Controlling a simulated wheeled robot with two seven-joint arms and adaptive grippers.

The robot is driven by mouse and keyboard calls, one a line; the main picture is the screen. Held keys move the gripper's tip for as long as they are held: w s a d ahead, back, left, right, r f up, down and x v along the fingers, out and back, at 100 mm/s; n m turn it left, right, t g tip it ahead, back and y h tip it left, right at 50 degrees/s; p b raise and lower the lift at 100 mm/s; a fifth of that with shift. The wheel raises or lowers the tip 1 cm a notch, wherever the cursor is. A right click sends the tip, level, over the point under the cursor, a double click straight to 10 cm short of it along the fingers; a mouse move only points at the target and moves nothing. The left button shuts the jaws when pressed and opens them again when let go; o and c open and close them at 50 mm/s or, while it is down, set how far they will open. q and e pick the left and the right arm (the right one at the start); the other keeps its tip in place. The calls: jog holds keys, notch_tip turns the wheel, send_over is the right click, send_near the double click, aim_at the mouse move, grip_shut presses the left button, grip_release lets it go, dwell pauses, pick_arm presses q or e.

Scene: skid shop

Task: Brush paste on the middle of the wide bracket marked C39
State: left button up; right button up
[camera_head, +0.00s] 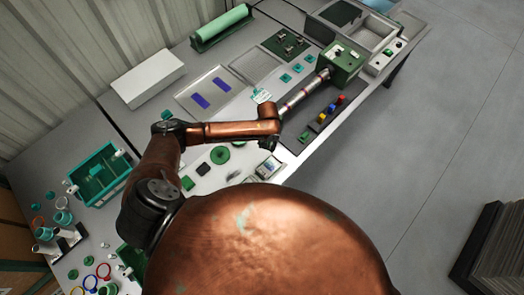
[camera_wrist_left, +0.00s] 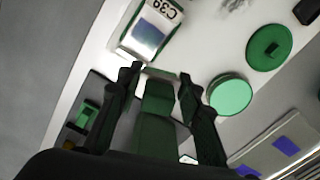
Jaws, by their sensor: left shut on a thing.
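The wide bracket marked C39 (camera_wrist_left: 150,35) lies at the top left of the left wrist view, its label showing upside down. Its middle is a shiny, bluish-grey face between pale ends. In the head view the bracket (camera_head: 268,168) lies near the table's front edge, just below my left gripper (camera_head: 267,144), which is mostly hidden by the wrist. In the wrist view my left gripper (camera_wrist_left: 158,85) is shut on a dark green thing (camera_wrist_left: 157,112), perhaps the brush's handle. No bristles or paste can be made out. My right gripper is not in view.
A green ring-like disc (camera_head: 220,155) and a dark block (camera_head: 203,169) lie left of the bracket. A round green lid (camera_wrist_left: 230,94) is close to my gripper's right finger. A dark strip with coloured knobs (camera_head: 328,114) lies to the right, a teal crate (camera_head: 101,173) to the left.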

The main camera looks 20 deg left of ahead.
pick_arm(q)
notch_tip(320, 180, down, 4)
jog(key=s+p, duration=0.2)
jog(key=s, duration=0.1)
jog(key=b, duration=0.6)
send_over(262, 165)
jog(key=shift+m, duration=0.3)
notch_tip(262, 165, down, 6)
jog(key=shift+r, duration=0.2)
jog(key=shift+f+b, duration=0.45)
jog(key=shift+b, duration=0.05)
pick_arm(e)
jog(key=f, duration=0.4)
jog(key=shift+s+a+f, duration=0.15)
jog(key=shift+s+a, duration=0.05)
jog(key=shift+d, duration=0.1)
pick_arm(q)
jog(key=shift+f, duration=0.2)
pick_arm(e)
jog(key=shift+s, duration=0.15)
pick_arm(q)
jog(key=shift+f+b, duration=0.3)
jog(key=shift+f, duration=0.1)
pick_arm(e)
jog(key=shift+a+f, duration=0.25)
pick_arm(q)
jog(key=shift+f, duration=0.45)
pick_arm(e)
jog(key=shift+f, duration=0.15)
